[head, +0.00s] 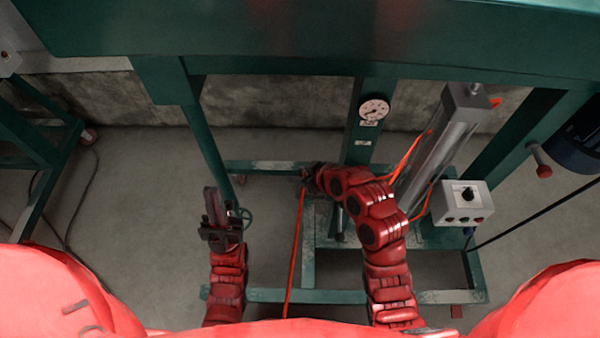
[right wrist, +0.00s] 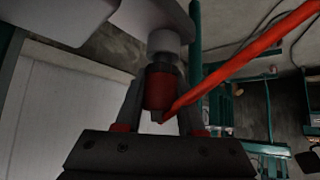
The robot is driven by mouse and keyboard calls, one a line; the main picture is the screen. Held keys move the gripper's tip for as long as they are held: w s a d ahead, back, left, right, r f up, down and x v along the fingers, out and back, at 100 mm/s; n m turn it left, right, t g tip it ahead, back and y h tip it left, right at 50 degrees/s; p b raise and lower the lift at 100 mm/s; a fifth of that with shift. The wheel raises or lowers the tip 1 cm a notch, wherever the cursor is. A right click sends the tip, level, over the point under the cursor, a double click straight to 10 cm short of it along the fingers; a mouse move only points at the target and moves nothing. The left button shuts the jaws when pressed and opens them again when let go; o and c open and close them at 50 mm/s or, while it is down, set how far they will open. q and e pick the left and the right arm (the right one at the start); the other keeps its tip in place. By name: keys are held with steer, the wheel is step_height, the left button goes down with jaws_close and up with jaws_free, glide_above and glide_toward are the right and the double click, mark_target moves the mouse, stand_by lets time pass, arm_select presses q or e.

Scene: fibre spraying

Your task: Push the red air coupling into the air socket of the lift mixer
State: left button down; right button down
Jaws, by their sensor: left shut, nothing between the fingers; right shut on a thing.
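A light grey round fitting (right wrist: 164,42), seemingly the air socket, is in line with the coupling's far end. I cannot tell whether they are joined or just touching. My left gripper (head: 213,205) is shut and empty, pointing up, to the left of the right gripper.
A pressure gauge (head: 374,110) is on the green post. A metal cylinder (head: 440,140) and a control box (head: 462,203) stand to the right. Clear floor (head: 140,200) lies at the left.

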steer(key=shift+f+b, duration=0.3)
steer(key=shift+f, duration=0.2)
steer(key=shift+c, duration=2.2)
jaws_free()
steer(key=shift+d+r, duration=0.1)
steer(key=shift+r, duration=0.05)
steer(key=shift+s+d+r, duration=0.2)
steer(key=shift+s+r, duration=0.05)
steer(key=b+v, duration=0.1)
steer(key=v, duration=0.3)
steer(key=shift+s+d+r, duration=0.15)
steer(key=shift+d+r, duration=0.1)
steer(key=shift+r, duration=0.05)
steer(key=p+v, duration=1.1)
steer(key=p, duration=0.3)
steer(key=shift+s+r, duration=0.2)
